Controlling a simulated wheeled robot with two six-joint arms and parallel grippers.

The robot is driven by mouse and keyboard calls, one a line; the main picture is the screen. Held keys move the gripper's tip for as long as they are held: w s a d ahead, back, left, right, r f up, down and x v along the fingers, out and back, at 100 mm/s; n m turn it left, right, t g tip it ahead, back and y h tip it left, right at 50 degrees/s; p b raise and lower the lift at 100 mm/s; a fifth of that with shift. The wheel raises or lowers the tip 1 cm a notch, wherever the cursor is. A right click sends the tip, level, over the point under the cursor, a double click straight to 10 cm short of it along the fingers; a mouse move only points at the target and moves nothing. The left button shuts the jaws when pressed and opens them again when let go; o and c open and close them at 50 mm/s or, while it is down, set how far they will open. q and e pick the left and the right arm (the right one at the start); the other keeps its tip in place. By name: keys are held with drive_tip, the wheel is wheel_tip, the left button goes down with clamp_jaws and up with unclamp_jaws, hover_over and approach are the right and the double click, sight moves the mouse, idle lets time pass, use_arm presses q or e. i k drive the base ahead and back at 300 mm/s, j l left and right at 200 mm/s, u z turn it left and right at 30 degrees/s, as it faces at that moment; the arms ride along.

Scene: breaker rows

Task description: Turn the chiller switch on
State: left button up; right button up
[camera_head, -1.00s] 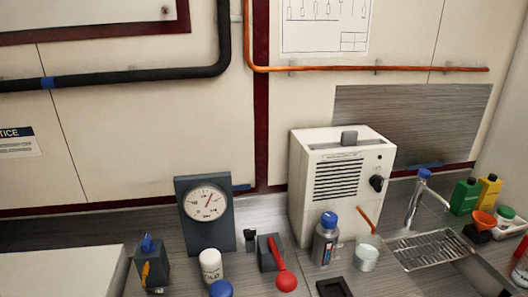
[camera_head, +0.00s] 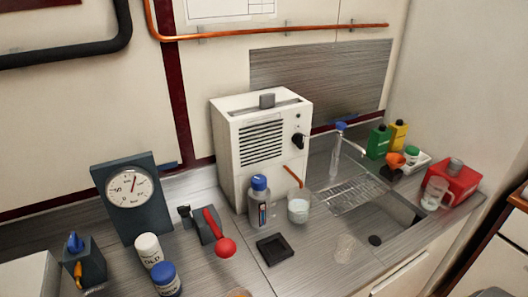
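A white box-shaped unit (camera_head: 228,158) with a dark slatted vent stands on the counter against the wall. I take it to be the chiller, but no label is readable. A black knob (camera_head: 298,141) sits on the right of its front, with small dark spots above it. A grey box with a red lever (camera_head: 212,220) ending in a red ball stands left of the unit, the lever pointing toward me. I cannot tell which of these is the chiller switch. Neither gripper is in view.
A blue-capped bottle (camera_head: 259,207) and a cup (camera_head: 298,210) stand before the unit. A dial gauge (camera_head: 128,190), white jar (camera_head: 148,249), blue-lidded jar (camera_head: 166,280) and dark box with blue top (camera_head: 84,262) are left. A sink (camera_head: 385,217) and red box (camera_head: 456,180) are right.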

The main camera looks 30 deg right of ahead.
sight(298, 139)
drive_tip(key=k+l, duration=0.15)
drive_tip(key=l, duration=0.15)
drive_tip(key=k+l, duration=0.15)
drive_tip(key=l, duration=0.2)
drive_tip(key=k+l, duration=0.35)
drive_tip(key=l, duration=0.25)
drive_tip(key=z, duration=0.05)
